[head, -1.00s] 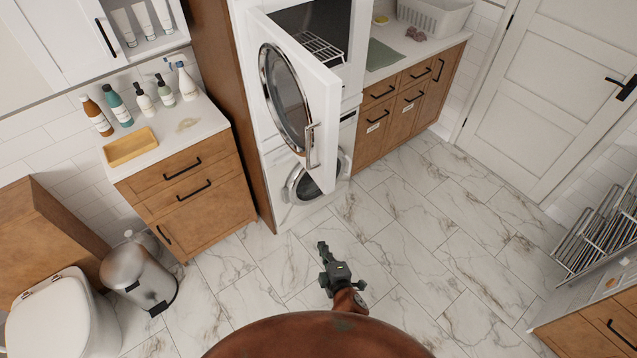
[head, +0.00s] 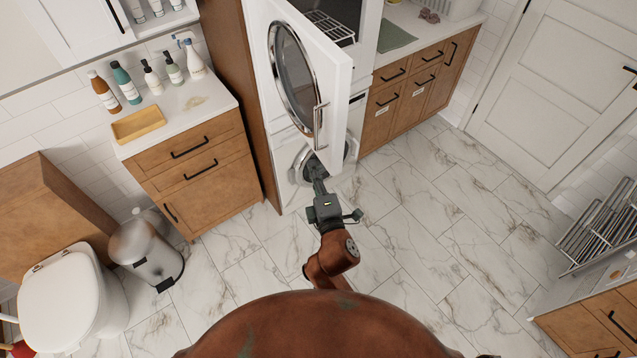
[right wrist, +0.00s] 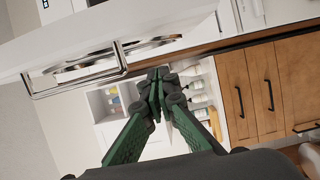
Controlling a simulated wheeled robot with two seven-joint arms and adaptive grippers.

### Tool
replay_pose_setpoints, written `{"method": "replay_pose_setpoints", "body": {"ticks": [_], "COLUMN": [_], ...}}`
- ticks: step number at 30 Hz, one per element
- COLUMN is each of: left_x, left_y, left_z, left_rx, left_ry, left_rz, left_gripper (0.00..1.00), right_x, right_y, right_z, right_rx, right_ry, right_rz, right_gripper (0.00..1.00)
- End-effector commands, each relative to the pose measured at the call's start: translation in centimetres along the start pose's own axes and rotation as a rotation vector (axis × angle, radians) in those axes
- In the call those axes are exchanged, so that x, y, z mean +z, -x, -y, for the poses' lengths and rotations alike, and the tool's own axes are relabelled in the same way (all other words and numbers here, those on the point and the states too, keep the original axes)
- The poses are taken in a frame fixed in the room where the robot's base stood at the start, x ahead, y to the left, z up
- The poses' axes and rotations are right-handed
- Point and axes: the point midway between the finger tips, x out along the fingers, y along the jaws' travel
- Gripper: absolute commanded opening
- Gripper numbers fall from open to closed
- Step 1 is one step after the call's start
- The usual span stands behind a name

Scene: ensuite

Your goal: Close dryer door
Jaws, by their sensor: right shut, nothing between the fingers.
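The dryer door (head: 335,75) is white with a round dark window and a chrome handle (head: 319,127). It stands open from the upper machine, the dryer (head: 371,35), whose dark inside with a wire rack shows behind it. My right gripper (head: 313,168) is shut and empty, below the door's lower edge in the head view. In the right wrist view the shut fingertips (right wrist: 158,80) are close to the door (right wrist: 150,25) and its handle (right wrist: 75,85); I cannot tell whether they touch. My left gripper is not in view.
A washer (head: 297,165) with a round door sits below the dryer. A wooden cabinet (head: 195,170) with bottles and a yellow tray stands to the left. A bin (head: 146,254) and toilet (head: 65,300) are lower left. The marble floor (head: 420,230) on the right is clear.

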Motion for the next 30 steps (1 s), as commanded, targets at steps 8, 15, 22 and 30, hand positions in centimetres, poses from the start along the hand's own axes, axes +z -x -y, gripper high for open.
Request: {"method": "replay_pose_setpoints", "body": {"ticks": [8, 15, 22, 30], "left_x": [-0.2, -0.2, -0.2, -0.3], "left_y": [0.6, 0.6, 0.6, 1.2], "left_z": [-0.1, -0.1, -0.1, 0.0], "left_rx": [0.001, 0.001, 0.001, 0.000], "left_ry": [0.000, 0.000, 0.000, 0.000], "left_rz": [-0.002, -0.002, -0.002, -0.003], "left_gripper": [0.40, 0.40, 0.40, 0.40], "right_x": [3.4, 3.9, 3.9, 4.7], "right_y": [-0.9, -1.1, -1.1, -1.5], "right_z": [0.0, 0.0, 0.1, -0.1], "right_rx": [0.000, 0.000, -0.001, -0.001], "right_ry": [0.002, 0.000, 0.000, 0.005], "right_rz": [0.000, 0.000, 0.000, -0.037], "right_gripper": [0.00, 0.00, 0.00, 0.00]}}
